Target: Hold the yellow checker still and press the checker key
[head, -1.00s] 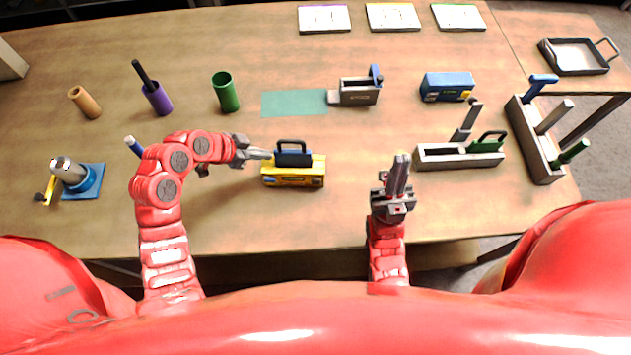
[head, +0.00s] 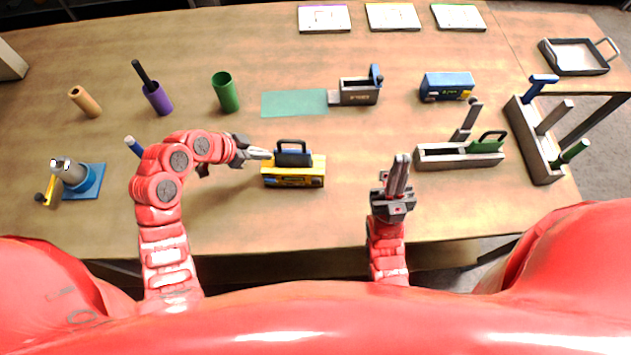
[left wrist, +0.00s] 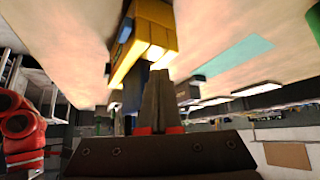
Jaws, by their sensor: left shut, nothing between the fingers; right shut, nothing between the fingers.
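The yellow checker (head: 293,180) stands on the table in front of me, with a dark blue block and a black handle (head: 292,146) on its top. It also shows in the left wrist view (left wrist: 152,38), close beyond the fingertips. My left gripper (head: 268,154) is shut and empty, its tips at the upper left end of the checker. I cannot tell whether they touch it. In the left wrist view its fingers (left wrist: 158,98) are together. My right gripper (head: 401,160) is shut and empty, to the right of the checker. The checker key is not clearly identifiable.
A grey tray with a green handle (head: 458,160) lies right of my right gripper. A blue box (head: 447,86), a grey holder (head: 359,93), a teal mat (head: 294,103) and a green cup (head: 225,93) stand behind. A rack (head: 535,140) stands at the right. Table between checker and right gripper is clear.

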